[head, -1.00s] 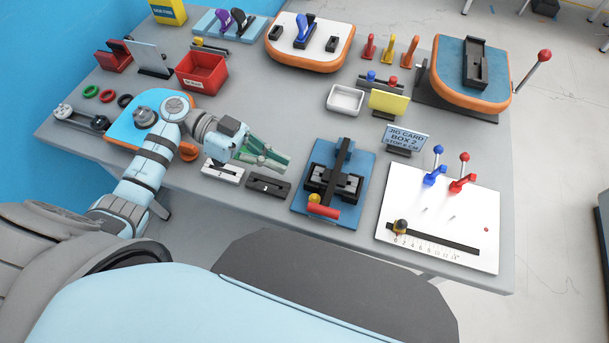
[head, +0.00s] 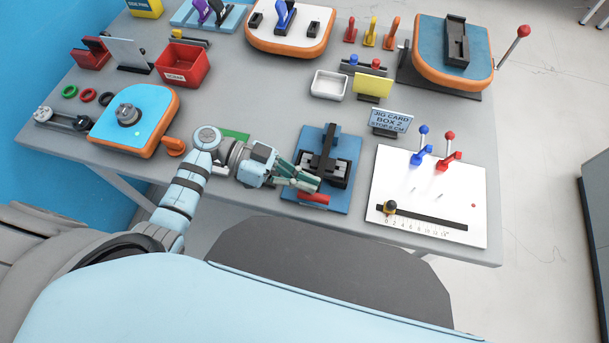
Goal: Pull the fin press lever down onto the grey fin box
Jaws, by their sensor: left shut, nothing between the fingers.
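The fin press stands on a blue base plate (head: 341,145) at the front middle of the table in the head view. Its black lever (head: 327,152) runs toward me and has a red handle (head: 313,199) at the near end. My left gripper (head: 314,184) comes in from the left, shut and empty, just above and left of the red handle. I cannot tell whether it touches the handle. It covers part of the press, and I cannot make out the grey fin box clearly there. My right gripper is not in view.
A white board (head: 400,165) with blue and red levers and a ruler slot lies right of the press. A card sign (head: 391,121) stands behind it. A blue board with an orange rim (head: 157,115) lies to the left. A white tray (head: 329,85) is behind.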

